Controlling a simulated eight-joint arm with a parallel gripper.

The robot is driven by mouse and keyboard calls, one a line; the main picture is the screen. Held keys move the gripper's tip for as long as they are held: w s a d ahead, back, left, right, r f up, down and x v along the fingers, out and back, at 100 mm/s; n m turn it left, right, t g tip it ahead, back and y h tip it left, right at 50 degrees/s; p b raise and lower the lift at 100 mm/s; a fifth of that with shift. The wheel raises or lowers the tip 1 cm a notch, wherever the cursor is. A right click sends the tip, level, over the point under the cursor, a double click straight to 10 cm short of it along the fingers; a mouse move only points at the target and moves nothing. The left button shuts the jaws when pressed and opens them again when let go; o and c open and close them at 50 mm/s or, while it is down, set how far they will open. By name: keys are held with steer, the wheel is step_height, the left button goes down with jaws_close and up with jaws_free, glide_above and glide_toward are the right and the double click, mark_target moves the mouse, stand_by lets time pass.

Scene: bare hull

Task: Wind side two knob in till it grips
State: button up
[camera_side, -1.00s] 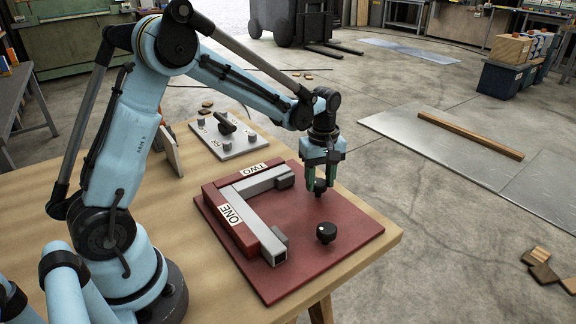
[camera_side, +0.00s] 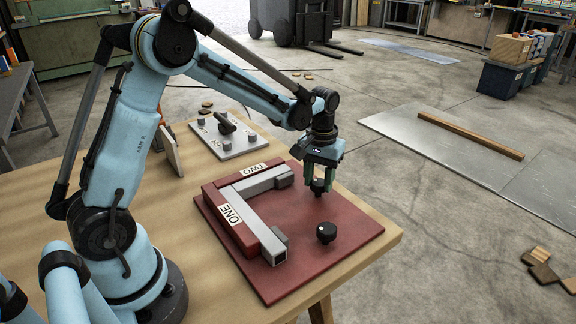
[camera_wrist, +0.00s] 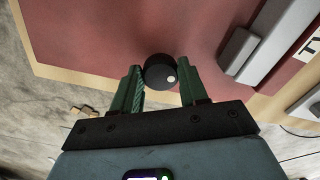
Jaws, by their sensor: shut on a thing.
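The side two knob (camera_side: 319,188) is a dark round knob on the red plate (camera_side: 350,262), off the end of the bar labelled TWO (camera_side: 255,171). My gripper (camera_side: 320,180) points down over it and is shut on it. In the wrist view the knob (camera_wrist: 158,77) sits between the green fingers of my gripper (camera_wrist: 159,66), with a pale dot on its lower right. A second black knob (camera_side: 326,231) stands free on the plate, off the end of the bar labelled ONE (camera_side: 231,213). The side two knob's shaft and lower part are hidden.
A grey panel (camera_side: 240,145) with several knobs and a dark handle lies behind the red plate on the wooden table (camera_side: 200,262). A thin board (camera_side: 172,150) stands left of it. The plate's right side lies near the table edge.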

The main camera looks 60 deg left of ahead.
mark_target(317, 182)
steer(key=m, duration=0.5)
steer(key=shift+a+m, duration=0.1)
steer(key=shift+m, duration=0.2)
steer(key=m, duration=0.4)
steer(key=shift+a+m, duration=0.1)
steer(key=shift+m, duration=0.3)
steer(key=o, duration=1.1)
steer(key=shift+c, duration=0.2)
step_height(317, 182, up, 12)
